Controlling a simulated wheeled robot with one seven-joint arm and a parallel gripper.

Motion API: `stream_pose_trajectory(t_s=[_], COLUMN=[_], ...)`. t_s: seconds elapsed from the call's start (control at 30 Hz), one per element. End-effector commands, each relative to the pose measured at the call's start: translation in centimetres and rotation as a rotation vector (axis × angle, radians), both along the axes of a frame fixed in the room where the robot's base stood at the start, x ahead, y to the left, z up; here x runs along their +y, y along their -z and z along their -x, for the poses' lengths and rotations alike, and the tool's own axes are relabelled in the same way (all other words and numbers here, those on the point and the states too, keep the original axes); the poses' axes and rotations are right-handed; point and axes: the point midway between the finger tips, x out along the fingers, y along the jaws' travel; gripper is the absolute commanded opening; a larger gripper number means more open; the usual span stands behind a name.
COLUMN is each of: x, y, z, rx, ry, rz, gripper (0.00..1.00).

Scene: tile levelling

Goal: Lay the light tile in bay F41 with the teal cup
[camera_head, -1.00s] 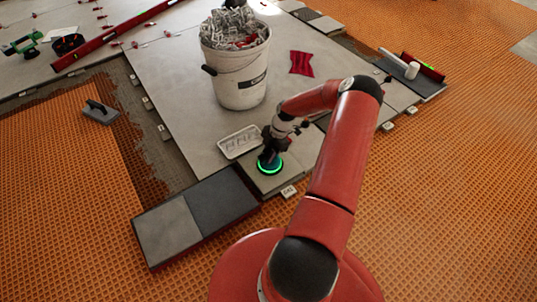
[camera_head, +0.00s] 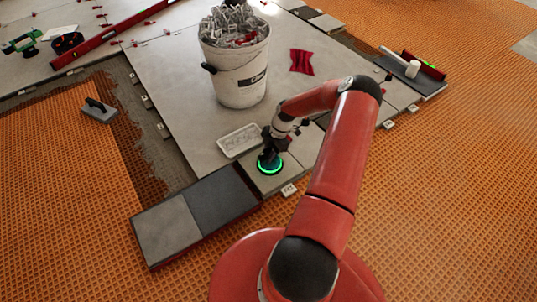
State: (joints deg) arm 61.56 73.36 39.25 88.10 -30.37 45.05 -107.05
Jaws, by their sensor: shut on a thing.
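My gripper (camera_head: 272,146) is shut on the teal cup (camera_head: 270,162), which has a glowing green ring at its base. The cup is upright on a light tile (camera_head: 285,180) and touches its top, as far as I can tell. This tile lies in the bay by a small white label (camera_head: 289,190), whose text is too small to read surely. The tile looks roughly level with its surroundings. The tile's far side is partly hidden by my gripper and the cup.
A long board holds a light tile (camera_head: 167,231) and a dark tile (camera_head: 222,198) just left of the bay. A clear tray (camera_head: 240,140) lies behind the cup. A white bucket (camera_head: 240,85) of clips stands farther back. A trowel (camera_head: 99,109) lies at left.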

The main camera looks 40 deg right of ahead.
Motion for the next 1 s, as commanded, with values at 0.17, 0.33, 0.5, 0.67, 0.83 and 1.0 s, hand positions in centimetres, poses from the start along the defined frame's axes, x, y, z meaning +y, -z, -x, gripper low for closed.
stream_pose_trajectory(t_s=[0.17,0.33,0.5,0.67,0.83,1.0], x=[-0.02,-0.01,-0.02,-0.01,-0.01,-0.14], y=[0.12,0.20,0.21,0.25,0.30,0.06], z=[-0.11,-0.11,-0.10,-0.07,-0.03,0.00], rx=[-0.002,-0.002,-0.002,-0.001,-0.001,0.000], ry=[0.000,0.000,0.000,0.000,0.000,0.000], rz=[0.000,0.001,0.001,0.000,0.000,0.001], gripper=[0.00,0.00,0.21,0.42,0.45,0.45])
